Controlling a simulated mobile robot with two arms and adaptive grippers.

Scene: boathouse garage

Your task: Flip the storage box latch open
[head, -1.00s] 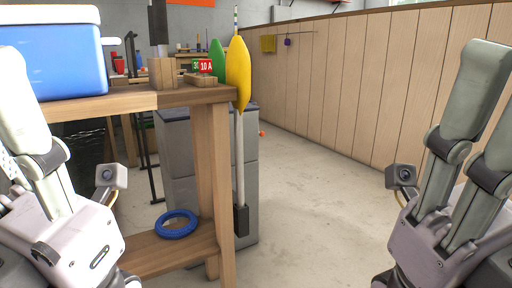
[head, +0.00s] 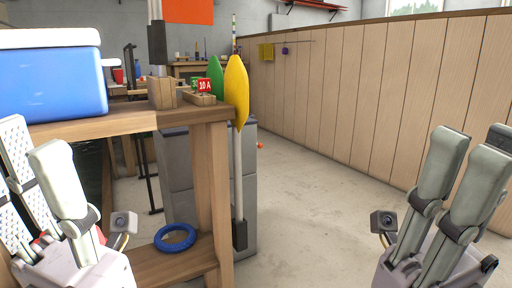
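A blue storage box (head: 50,85) with a white lid (head: 48,38) stands on the wooden workbench at the left, cut off by the picture edge. A small white part (head: 110,62), perhaps a latch or handle, sticks out from its right side under the lid. I cannot tell the latch's state, and any latch on other sides is hidden. My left gripper (head: 32,140) is in front of and below the box, its fingers apart and empty. My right gripper (head: 473,142) is at the far right, fingers apart and empty, far from the box.
The workbench (head: 110,122) also holds a wooden block (head: 162,93) and a tray with a red "10 A" tag (head: 205,86). A yellow paddle (head: 236,90) leans at its right end. A blue ring (head: 175,237) lies on the lower shelf. The floor (head: 300,190) to the right is clear.

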